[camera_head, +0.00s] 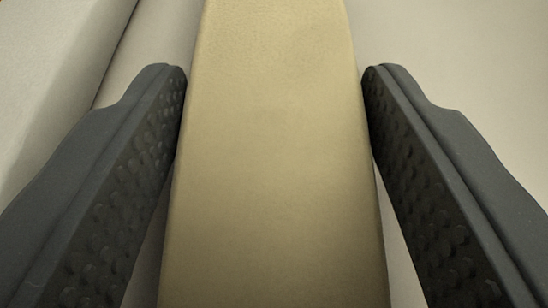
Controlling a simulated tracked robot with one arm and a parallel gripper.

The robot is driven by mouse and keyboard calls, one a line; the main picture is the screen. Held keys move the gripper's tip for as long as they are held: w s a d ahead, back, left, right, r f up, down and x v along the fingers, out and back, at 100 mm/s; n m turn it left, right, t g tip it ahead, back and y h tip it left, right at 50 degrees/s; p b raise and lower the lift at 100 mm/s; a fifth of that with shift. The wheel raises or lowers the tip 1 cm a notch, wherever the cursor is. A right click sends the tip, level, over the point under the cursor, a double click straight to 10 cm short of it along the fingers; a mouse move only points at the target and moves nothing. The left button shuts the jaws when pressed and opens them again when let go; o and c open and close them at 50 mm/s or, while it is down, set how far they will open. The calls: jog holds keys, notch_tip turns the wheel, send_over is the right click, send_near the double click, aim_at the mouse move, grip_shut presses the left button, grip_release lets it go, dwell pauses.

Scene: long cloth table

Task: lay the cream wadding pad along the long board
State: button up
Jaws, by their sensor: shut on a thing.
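The cream wadding pad (275,150) runs up the middle of the view as a long tan-cream strip, from the bottom edge to the top edge. Its two ends are out of view. My gripper (274,95) has one dark, dimpled finger on each side of the pad. The fingertips press against its left and right sides, so the gripper is shut on it. I cannot tell whether the pad touches the surface below. I cannot make out the long board for certain.
A pale block-like shape (50,70) with a straight edge lies at the upper left, beyond the left finger. A plain pale surface (470,60) lies to the right and looks clear.

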dwell(0.3)
jog(key=o, duration=0.9)
jog(key=shift+f, duration=0.1)
jog(key=shift+o, duration=0.2)
jog(key=shift+f+b, duration=0.1)
jog(key=shift+b, duration=0.2)
jog(key=p+v, duration=0.3)
jog(key=v, duration=1.1)
jog(key=shift+p, duration=0.35)
jog(key=shift+d+f, duration=0.15)
